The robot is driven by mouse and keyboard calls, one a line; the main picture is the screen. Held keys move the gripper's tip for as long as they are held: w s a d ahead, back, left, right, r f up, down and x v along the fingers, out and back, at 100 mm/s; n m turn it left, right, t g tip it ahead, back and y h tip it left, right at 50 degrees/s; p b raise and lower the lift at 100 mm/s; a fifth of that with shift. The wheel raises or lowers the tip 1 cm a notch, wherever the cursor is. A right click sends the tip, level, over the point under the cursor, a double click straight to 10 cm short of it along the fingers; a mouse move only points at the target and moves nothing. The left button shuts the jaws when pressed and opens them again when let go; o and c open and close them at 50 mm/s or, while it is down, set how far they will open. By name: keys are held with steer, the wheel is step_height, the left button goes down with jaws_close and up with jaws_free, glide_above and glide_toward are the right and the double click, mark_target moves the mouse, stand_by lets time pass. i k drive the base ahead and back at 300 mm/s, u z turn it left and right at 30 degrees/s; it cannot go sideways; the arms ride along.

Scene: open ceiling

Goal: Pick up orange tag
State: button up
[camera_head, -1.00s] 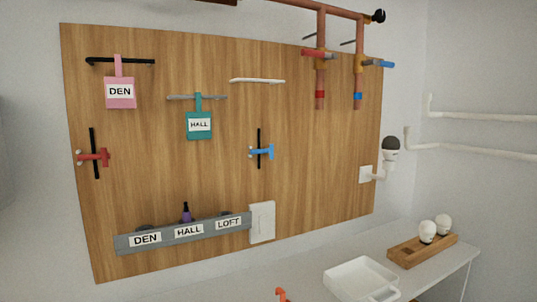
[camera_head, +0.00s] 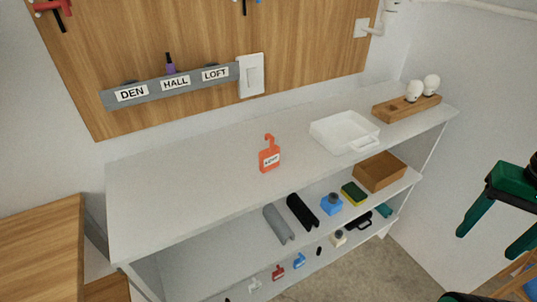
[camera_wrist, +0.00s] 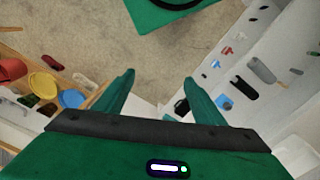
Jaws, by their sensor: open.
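The orange tag (camera_head: 269,158) stands on the white shelf's top, near the middle, in the head view. It has a hook at its top and a white label whose text is too small to read surely. My gripper (camera_head: 492,240) is at the right edge of the head view, green, open and empty, well to the right of the tag and apart from it. In the wrist view my gripper (camera_wrist: 158,82) points over the floor with its two fingers spread. I cannot make out the orange tag in the wrist view.
A white tray (camera_head: 344,147) and a wooden holder with white knobs (camera_head: 386,113) stand right of the tag. Lower shelves hold a brown box (camera_head: 379,185), a sponge (camera_head: 353,194) and small items. A grey rail (camera_head: 108,99) and switch (camera_head: 251,90) are on the board behind.

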mark_target(268, 159)
steer(key=u, duration=0.85)
steer(key=k, duration=1.25)
steer(key=z, duration=0.9)
steer(key=i, duration=1)
steer(key=u, duration=0.05)
